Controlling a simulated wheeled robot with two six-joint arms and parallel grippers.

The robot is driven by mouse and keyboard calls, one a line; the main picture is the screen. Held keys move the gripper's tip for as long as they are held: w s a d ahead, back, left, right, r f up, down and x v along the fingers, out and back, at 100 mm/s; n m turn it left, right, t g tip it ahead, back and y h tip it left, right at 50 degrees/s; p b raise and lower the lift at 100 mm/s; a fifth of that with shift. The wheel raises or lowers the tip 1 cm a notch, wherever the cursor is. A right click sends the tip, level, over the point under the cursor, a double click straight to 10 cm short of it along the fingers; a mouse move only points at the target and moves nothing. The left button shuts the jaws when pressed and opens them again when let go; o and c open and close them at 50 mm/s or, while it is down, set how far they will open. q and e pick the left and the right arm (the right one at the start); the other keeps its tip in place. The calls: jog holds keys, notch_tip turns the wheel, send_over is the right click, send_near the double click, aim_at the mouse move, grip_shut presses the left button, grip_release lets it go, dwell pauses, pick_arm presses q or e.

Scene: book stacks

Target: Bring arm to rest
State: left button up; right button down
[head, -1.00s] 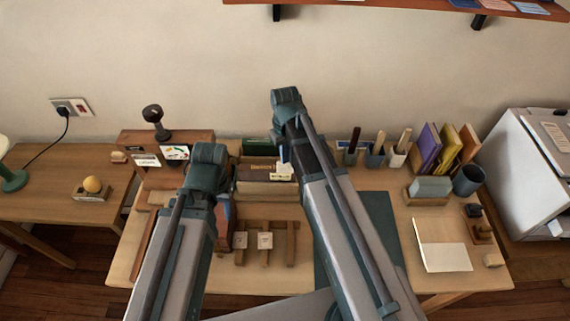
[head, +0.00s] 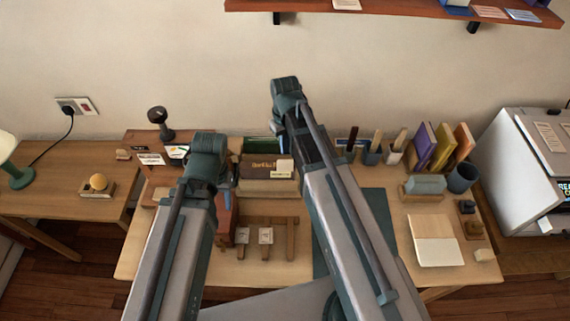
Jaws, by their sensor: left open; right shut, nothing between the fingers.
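My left arm (head: 208,150) comes in from the lower left and is raised over the desk, its top joint in front of the books. My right arm (head: 286,90) comes in from the lower right and reaches higher, its top joint against the wall. Neither gripper's fingers show; they are hidden behind the arms. The desk (head: 300,268) lies below both arms. Brown books (head: 265,168) stand in a holder between the two arms.
A wooden rack (head: 280,222) with small cards sits between the arms. A wall shelf (head: 400,10) hangs above. A white machine (head: 505,180) stands right.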

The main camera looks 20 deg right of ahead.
jog(key=s+a+n+h, duration=0.1)
jog(key=s+a, duration=0.9)
jog(key=s, duration=0.4)
jog(key=shift+s+a, duration=0.15)
jog(key=shift+a, duration=0.1)
jog(key=shift+r, duration=0.1)
